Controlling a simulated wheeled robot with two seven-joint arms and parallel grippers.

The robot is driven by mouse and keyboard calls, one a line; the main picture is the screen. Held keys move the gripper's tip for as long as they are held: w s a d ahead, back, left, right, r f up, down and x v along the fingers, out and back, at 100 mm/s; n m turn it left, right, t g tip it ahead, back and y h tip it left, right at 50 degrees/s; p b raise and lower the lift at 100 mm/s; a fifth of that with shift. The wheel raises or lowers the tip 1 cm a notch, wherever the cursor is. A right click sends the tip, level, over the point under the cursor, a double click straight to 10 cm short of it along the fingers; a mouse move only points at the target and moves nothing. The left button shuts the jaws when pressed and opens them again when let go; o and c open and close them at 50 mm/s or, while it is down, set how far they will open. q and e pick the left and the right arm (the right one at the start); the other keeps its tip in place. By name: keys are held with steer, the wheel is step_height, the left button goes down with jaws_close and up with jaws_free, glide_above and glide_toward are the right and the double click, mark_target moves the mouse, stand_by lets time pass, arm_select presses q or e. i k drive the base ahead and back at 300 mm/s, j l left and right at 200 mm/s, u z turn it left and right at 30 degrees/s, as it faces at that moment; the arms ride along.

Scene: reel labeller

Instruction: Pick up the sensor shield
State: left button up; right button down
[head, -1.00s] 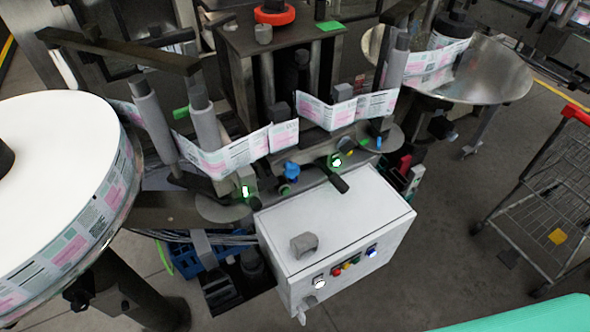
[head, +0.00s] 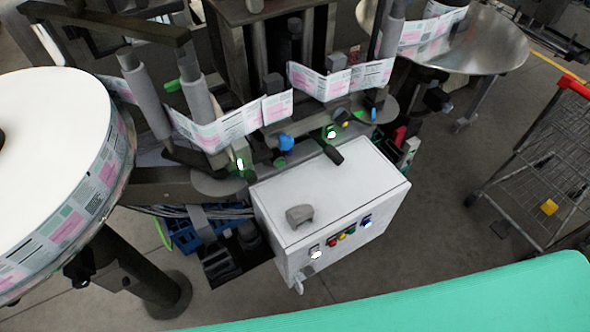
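A small grey, rounded piece (head: 299,215), which looks like the sensor shield, lies on top of the white control box (head: 350,190), near its left front edge. Nothing touches it from above and it is in plain view. Neither of my grippers shows in the head view.
The box front has coloured buttons and a switch. The labelling machine with its label web (head: 235,122) stands behind the box. A large label reel (head: 65,150) is at the left, a metal disc (head: 480,50) at the upper right. A wire shopping cart (head: 530,165) stands at the right.

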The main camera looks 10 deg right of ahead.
mark_target(299, 214)
steer(key=k+l+u, duration=0.1)
steer(key=l+u, duration=0.2)
steer(key=k+l+u, duration=0.3)
steer(key=l, duration=0.15)
steer(key=k+l+u, duration=0.1)
steer(key=l+u, duration=0.2)
steer(key=k+l+u, duration=0.3)
steer(key=i+l, duration=0.05)
steer(key=i, duration=0.05)
